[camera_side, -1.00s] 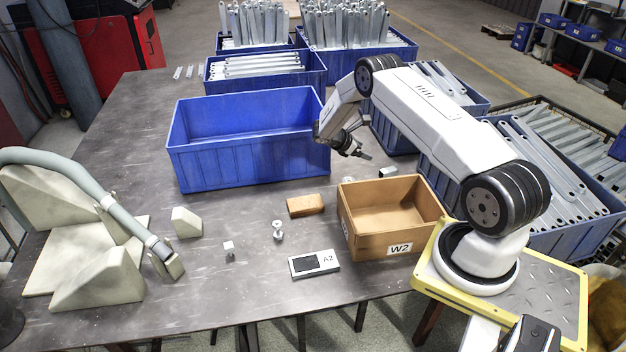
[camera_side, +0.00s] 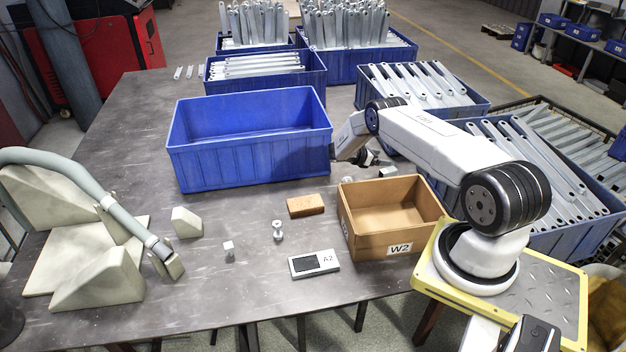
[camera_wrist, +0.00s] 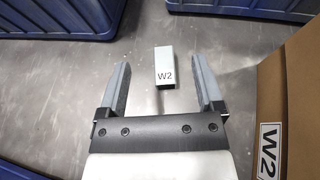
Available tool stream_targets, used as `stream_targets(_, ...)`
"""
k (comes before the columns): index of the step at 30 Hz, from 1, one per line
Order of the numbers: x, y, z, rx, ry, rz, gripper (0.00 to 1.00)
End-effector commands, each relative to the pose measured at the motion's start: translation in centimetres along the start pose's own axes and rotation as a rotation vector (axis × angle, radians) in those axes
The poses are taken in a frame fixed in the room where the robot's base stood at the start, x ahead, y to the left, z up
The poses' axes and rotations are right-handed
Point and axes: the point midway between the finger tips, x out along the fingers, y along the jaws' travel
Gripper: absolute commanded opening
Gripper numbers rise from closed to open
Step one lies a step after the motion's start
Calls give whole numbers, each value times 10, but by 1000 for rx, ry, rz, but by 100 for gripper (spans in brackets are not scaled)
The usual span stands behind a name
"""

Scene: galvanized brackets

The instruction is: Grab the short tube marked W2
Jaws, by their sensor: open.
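The short tube marked W2 (camera_wrist: 165,75) is a small grey square tube lying on the metal table. In the wrist view it shows between my two fingers, nearer the right one, with its far end a little past the fingertips. My gripper (camera_wrist: 163,66) is open and empty, with a gap on both sides of the tube. In the side view the tube (camera_side: 388,172) lies behind the cardboard box, and my gripper (camera_side: 374,158) is just up and left of it, partly hidden by my arm. The height between them is hard to tell.
The cardboard box labelled W2 (camera_side: 399,250) stands close to the tube. An empty blue bin (camera_side: 250,165) is to the left, and blue bins of brackets (camera_side: 425,100) are behind. A brown block (camera_side: 306,205), an A2 device (camera_side: 314,264) and small metal parts (camera_side: 278,230) lie in front.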

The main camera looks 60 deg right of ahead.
Motion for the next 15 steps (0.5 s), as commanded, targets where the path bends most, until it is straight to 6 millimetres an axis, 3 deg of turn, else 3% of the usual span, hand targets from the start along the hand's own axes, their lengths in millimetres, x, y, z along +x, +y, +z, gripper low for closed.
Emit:
stream_targets(6, 6, 0, -15, 0, 0, 0, 85)
stream_targets(15, 8, 0, -19, 1, 0, 0, 85)
